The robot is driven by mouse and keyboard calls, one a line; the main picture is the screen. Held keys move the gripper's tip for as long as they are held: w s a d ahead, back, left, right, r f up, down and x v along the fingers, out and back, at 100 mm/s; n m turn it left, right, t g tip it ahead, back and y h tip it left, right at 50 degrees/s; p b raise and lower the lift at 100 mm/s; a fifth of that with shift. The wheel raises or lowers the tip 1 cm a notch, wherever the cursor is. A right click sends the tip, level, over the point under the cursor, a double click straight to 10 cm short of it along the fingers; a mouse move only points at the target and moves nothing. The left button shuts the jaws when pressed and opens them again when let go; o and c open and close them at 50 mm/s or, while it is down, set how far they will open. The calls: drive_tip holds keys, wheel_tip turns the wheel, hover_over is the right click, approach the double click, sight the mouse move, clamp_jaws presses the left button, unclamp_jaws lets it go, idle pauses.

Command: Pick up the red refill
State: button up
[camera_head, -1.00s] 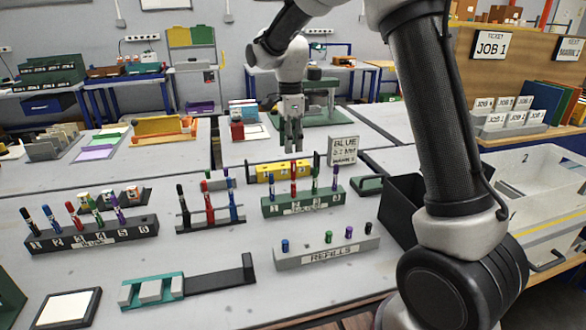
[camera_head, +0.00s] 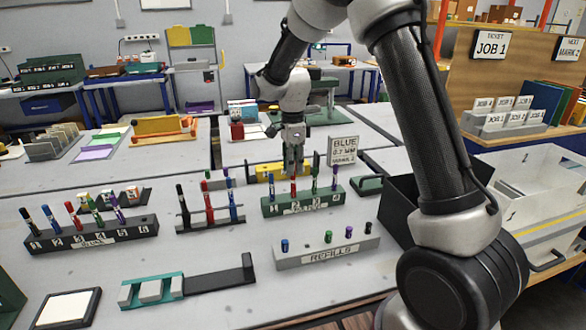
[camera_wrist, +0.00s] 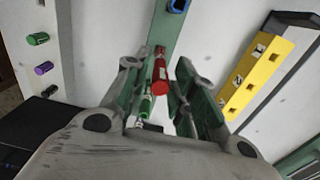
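The red refill (camera_head: 293,187) stands upright in the dark green rack (camera_head: 318,207) in the middle of the table. It also shows in the wrist view (camera_wrist: 160,72), between the two fingers and nearer the left one. My gripper (camera_head: 293,172) points down just above the rack, over the red refill, hiding its upper part. In the wrist view my gripper (camera_wrist: 168,85) is open, with a gap between the red refill and the right finger. A green refill (camera_wrist: 145,105) shows close to the red one between the fingers.
A blue refill (camera_head: 270,186) and a purple one (camera_head: 334,178) stand in the same rack. A yellow block (camera_head: 265,175) lies behind it. The grey REFILLS block (camera_head: 330,252) stands in front, and a black bin (camera_head: 400,205) to the right.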

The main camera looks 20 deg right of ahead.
clamp_jaws()
